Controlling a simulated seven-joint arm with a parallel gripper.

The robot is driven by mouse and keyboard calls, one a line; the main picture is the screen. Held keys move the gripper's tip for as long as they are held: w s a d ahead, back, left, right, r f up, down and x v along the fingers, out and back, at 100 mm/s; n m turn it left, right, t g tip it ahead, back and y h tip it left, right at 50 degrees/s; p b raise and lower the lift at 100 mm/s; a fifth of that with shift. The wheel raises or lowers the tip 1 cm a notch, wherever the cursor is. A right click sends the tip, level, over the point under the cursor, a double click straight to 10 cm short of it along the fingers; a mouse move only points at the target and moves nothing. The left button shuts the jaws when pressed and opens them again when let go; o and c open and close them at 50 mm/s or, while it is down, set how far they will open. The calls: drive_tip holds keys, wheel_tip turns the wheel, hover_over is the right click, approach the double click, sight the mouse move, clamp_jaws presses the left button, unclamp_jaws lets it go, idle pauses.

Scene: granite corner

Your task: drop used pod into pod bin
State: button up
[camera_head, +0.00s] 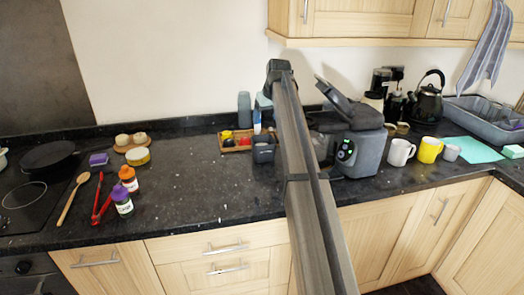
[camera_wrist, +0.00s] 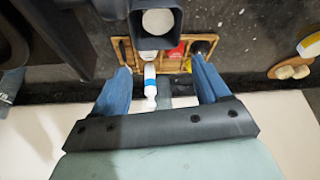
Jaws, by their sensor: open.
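The likely pod bin is a small dark square container (camera_head: 263,150) in front of the wooden tray. In the wrist view its open mouth (camera_wrist: 134,22) is at the top, with a white round piece, apparently the pod (camera_wrist: 158,21), inside its rim. My gripper (camera_wrist: 160,68) is open, with two blue fingers apart and nothing held between them. In the wrist view the bin lies beyond the fingertips. In the head view my arm hides most of the gripper, and the pod cannot be made out.
A wooden tray (camera_head: 236,147) holds small items, and a white-blue bottle (camera_wrist: 150,86) shows between the fingers. The coffee machine (camera_head: 365,150), lid raised, stands right of my arm. Mugs (camera_head: 400,152) stand farther right. The counter left of the bin is clear up to the sauce bottles (camera_head: 122,201).

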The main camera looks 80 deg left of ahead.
drive_tip(key=s+v, duration=0.1)
drive_tip(key=v, duration=0.9)
drive_tip(key=shift+w+r, duration=0.15)
drive_tip(key=shift+w, duration=0.4)
